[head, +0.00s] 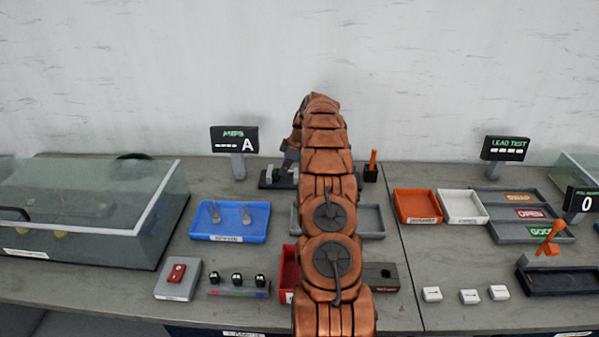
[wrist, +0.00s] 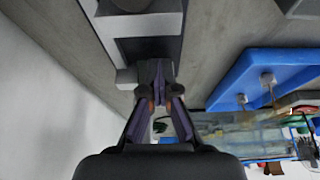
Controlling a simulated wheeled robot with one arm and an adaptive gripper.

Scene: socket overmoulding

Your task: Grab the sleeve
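No part in view is clearly marked as the sleeve. Two small translucent, peg-like pieces (head: 230,213) stand in the blue tray (head: 238,237), left of my arm. The tray also shows at the right of the wrist view (wrist: 245,82), apart from my gripper. My gripper (wrist: 158,80) has its dark fingers converged, tips together, with nothing visible held between them. The tips are close to a dark fixture with light grey blocks (wrist: 140,25). This looks like the small black stand (head: 268,181) behind my arm in the head view. The gripper is mostly hidden there.
A glass-lidded case (head: 85,205) stands at the left. A red tray (head: 288,272) and grey tray (head: 372,222) are partly behind my arm. Orange (head: 417,207) and white (head: 463,207) trays lie right. A display reading A (head: 234,140) stands behind the blue tray.

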